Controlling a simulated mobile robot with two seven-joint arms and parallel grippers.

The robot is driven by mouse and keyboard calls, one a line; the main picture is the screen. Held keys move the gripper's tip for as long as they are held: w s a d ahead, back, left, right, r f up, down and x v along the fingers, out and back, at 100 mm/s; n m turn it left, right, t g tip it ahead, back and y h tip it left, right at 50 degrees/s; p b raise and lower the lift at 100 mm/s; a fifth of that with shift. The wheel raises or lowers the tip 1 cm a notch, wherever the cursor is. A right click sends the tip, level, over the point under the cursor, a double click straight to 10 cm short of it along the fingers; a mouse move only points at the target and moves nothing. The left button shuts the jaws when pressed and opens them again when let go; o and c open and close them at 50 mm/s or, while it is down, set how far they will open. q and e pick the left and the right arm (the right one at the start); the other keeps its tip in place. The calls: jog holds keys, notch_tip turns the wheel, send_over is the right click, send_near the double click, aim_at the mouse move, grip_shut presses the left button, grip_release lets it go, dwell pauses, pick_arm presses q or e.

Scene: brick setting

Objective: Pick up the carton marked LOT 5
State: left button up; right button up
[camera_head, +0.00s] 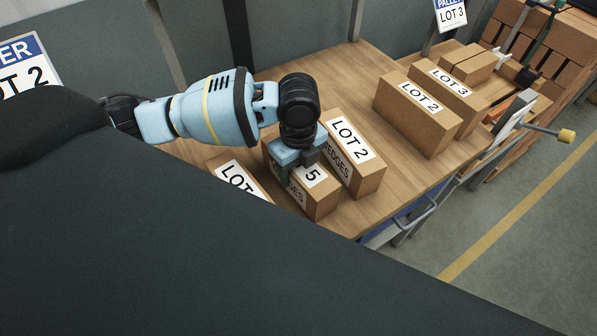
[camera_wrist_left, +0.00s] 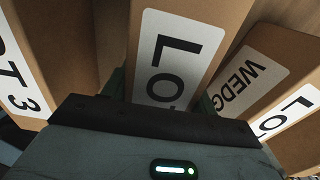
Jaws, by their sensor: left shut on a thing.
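The carton marked LOT 5 (camera_head: 319,202) is a brown box on the wooden table; only the 5 of its top label shows past my gripper in the head view. My left gripper (camera_head: 297,168) comes down over it and is shut on it. In the left wrist view the carton (camera_wrist_left: 180,55) fills the middle, with "LO" readable and the rest hidden by the gripper (camera_wrist_left: 165,105). I cannot tell whether the carton is clear of the table. My right gripper is in neither view.
A LOT 2 carton (camera_head: 368,180) stands close on the right, and a partly hidden LOT carton (camera_head: 255,178) on the left. Another LOT 2 carton (camera_head: 415,118) and a LOT 3 carton (camera_head: 463,99) stand farther right. The table (camera_head: 345,75) is bare behind the held carton.

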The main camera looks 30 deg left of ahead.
pick_arm(q)
jog(key=shift+r, duration=0.1)
jog(key=shift+c, duration=0.6)
jog(key=shift+w+r, duration=0.1)
jog(key=shift+r, duration=0.35)
notch_tip(320, 180, up, 9)
jog(key=shift+r+p, duration=0.1)
jog(key=shift+p, duration=0.25)
